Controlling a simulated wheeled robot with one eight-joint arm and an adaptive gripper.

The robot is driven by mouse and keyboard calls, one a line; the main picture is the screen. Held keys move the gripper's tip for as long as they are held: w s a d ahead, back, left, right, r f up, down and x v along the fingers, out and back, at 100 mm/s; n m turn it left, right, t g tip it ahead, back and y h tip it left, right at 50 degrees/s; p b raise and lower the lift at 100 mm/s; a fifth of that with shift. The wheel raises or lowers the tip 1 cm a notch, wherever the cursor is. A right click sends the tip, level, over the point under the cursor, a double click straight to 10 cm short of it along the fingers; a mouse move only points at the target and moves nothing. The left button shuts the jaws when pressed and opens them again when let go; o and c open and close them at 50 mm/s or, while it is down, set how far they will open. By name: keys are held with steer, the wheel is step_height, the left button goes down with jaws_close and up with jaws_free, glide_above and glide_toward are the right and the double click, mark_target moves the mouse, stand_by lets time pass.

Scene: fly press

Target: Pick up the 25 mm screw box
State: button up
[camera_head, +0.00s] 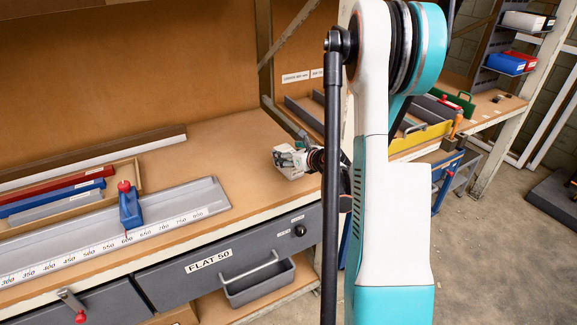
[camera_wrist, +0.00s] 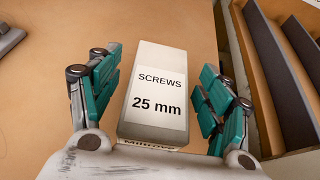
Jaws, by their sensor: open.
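The 25 mm screw box (camera_wrist: 157,98) is a pale grey-white box with a white label reading "SCREWS 25 mm". It lies on the brown bench top in the middle of the wrist view. My gripper (camera_wrist: 157,88) is open, with one teal-padded finger on each side of the box. A gap shows between each finger and the box's sides.
A slotted rack (camera_wrist: 262,70) stands close to the right finger. A grey measuring tray (camera_head: 190,200) with a blue stop (camera_head: 130,208) lies on the bench at left. A grey drawer (camera_head: 230,255) labelled "FLAT 50" is under the bench edge. Bare bench top lies left of the box.

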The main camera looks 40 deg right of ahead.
steer(key=c, duration=1.5)
steer(key=shift+w, duration=0.1)
steer(key=shift+r, duration=0.1)
